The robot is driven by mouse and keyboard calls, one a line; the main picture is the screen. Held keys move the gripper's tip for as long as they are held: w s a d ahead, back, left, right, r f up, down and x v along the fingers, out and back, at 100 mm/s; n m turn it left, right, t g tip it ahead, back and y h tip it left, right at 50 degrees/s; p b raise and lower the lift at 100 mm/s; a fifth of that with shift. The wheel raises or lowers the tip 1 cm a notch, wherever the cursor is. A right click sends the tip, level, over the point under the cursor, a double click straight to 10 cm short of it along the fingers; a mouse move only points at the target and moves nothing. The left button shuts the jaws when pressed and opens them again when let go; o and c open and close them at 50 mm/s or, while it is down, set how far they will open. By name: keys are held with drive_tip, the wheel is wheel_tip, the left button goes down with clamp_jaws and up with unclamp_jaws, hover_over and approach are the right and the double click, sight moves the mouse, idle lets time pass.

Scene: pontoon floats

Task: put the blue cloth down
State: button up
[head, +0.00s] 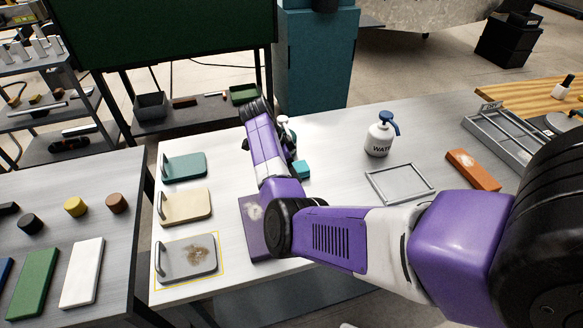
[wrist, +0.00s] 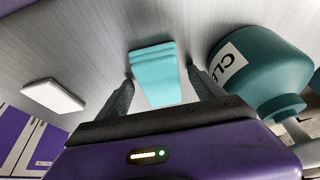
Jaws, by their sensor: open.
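The blue cloth, a folded turquoise pad, lies on the pale table in the wrist view (wrist: 155,75), between my gripper's two spread fingers. In the head view part of the cloth (head: 302,170) shows just right of my forearm. My gripper (wrist: 160,84) is open, with a finger on either side of the cloth. Gaps show between the fingers and the cloth, so it is not clamped. In the head view my arm hides most of my gripper.
A teal bottle (wrist: 262,72) stands close beside the right finger. A white WATER bottle (head: 379,140), a grey frame (head: 371,187) and an orange block (head: 473,169) are to the right. Handled plates, including a stained grey one (head: 178,262), lie left. Bare table shows between the cloth and WATER bottle.

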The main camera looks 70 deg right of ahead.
drive_tip(key=b+v, duration=0.2)
drive_tip(key=v, duration=1)
drive_tip(key=shift+a, duration=0.1)
idle(0.4)
